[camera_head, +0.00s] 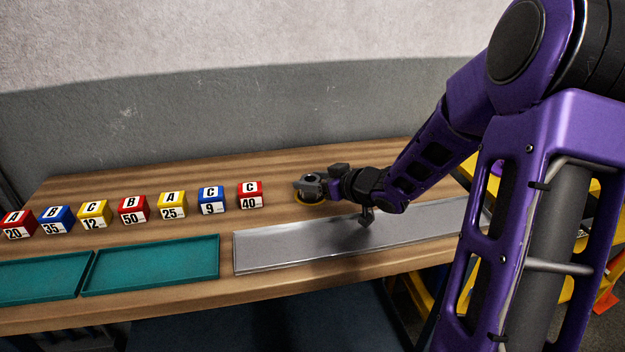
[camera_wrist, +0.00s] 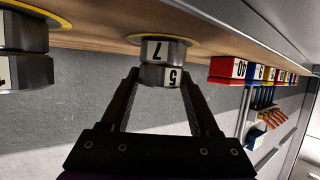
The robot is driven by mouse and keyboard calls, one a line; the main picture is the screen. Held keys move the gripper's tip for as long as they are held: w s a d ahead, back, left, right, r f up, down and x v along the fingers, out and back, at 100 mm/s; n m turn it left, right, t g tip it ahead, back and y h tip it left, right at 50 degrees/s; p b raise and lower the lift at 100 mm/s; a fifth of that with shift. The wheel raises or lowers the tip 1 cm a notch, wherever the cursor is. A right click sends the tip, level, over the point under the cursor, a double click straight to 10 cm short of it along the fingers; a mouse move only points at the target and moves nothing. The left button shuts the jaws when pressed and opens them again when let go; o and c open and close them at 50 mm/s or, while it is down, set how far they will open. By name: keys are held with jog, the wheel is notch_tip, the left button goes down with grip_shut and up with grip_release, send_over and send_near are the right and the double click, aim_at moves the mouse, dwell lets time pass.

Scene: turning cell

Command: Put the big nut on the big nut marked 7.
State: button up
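A grey big nut marked 7 (camera_wrist: 160,48) stands on a yellow disc (camera_wrist: 118,38) on the wooden bench; the wrist view is upside down. A second grey nut, marked 5 (camera_wrist: 162,76), sits directly against its top, and the two look roughly in line. My gripper (camera_wrist: 160,79) has one finger at each side of the nut marked 5, and the fingers look closed against it. In the head view my gripper (camera_head: 312,184) is over the yellow disc (camera_head: 310,202), at the back of the bench, and partly hides the nuts.
More grey nuts (camera_wrist: 25,70) stand on another yellow disc at the left of the wrist view. Lettered cubes, the nearest red marked C 40 (camera_head: 250,195), line the bench left of my gripper. A metal tray (camera_head: 290,250) and green trays (camera_head: 150,264) lie in front.

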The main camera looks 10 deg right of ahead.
jog(key=o, duration=0.3)
jog(key=shift+r, duration=0.1)
jog(key=shift+s+d+r, duration=0.1)
jog(key=shift+s+r, duration=0.05)
jog(key=shift+r, duration=0.05)
jog(key=p+v, duration=0.3)
jog(key=v, duration=0.8)
jog(key=shift+s+d+r+p, duration=0.1)
jog(key=shift+s+p, duration=0.2)
jog(key=shift+p, duration=0.05)
